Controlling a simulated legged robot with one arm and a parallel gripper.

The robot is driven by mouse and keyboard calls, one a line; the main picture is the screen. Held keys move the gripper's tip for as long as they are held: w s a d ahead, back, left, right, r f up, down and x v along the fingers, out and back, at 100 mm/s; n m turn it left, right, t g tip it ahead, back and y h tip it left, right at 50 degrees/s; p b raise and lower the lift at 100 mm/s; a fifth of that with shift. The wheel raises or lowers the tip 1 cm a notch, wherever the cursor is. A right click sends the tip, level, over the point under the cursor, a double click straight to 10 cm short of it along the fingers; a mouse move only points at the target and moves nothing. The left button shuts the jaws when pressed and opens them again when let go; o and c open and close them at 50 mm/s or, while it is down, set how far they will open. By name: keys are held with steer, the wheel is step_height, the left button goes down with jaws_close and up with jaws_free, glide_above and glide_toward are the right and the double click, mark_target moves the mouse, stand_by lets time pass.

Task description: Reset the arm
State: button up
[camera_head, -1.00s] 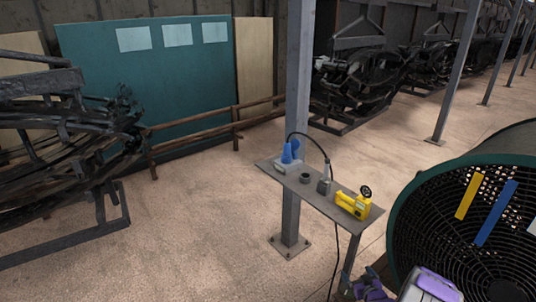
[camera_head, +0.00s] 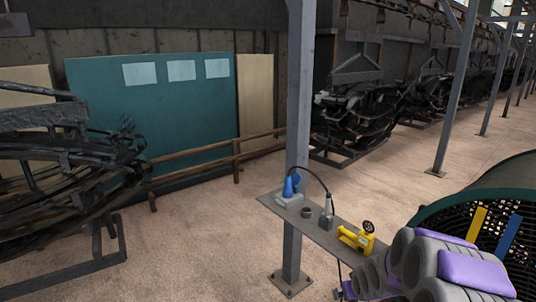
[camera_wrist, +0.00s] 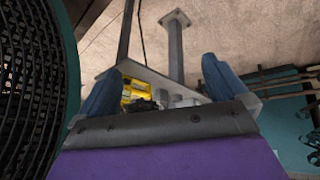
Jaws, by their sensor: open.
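My arm, grey with purple panels, fills the lower right of the head view. My gripper shows in the wrist view (camera_wrist: 159,70) as two blue fingers spread apart with nothing between them. In the head view its fingertips cannot be made out. The small grey shelf (camera_head: 270,202) is fixed by the grey post and lies beyond the fingers in the wrist view. On it are a yellow device with a round gauge (camera_head: 356,240), a blue item (camera_head: 288,187), a dark ring (camera_head: 306,212) and a small grey block with a cable (camera_head: 326,220). My arm hides the shelf's near end.
A grey post (camera_head: 297,110) rises beside the shelf. A large round fan-like drum with a black grille (camera_head: 520,262) stands at right, close to my arm. Open floor (camera_head: 200,240) lies between.

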steer(key=s+a+r+g, duration=0.2)
steer(key=s+a+r, duration=0.2)
steer(key=s, duration=1)
steer(key=s+a+r+m+g, duration=0.1)
steer(key=s+a+r+g, duration=0.2)
steer(key=s, duration=1.1)
steer(key=s+a+r+g, duration=0.3)
steer(key=s+a+r, duration=0.2)
steer(key=s, duration=0.9)
step_height(320, 180, up, 2)
steer(key=shift+r+y, duration=0.2)
steer(key=shift+y, duration=0.1)
